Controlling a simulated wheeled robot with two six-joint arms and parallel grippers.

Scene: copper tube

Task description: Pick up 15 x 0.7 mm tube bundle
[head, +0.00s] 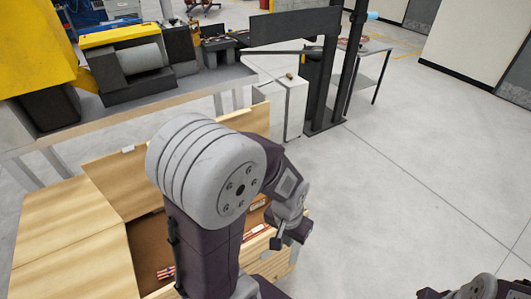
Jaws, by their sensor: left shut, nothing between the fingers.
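Copper-coloured tubes with white and red bands (166,272) lie low in an open wooden crate (62,255). More copper-coloured tubes (254,232) show in the crate near my left gripper. I cannot read sizes or tell which bundle is the 15 x 0.7 mm one. My left gripper (289,238) is shut and empty, at the crate's right side. I cannot tell its height above the rim. My left arm crosses the crate and hides much of its inside. Part of my right arm shows at the bottom right corner, but its gripper is out of view.
A grey workbench (130,112) with a yellow and black machine (125,60) stands behind the crate. A white cabinet (285,100) and a dark post stand beyond. A small table (365,55) is at the back. The floor on the right is clear.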

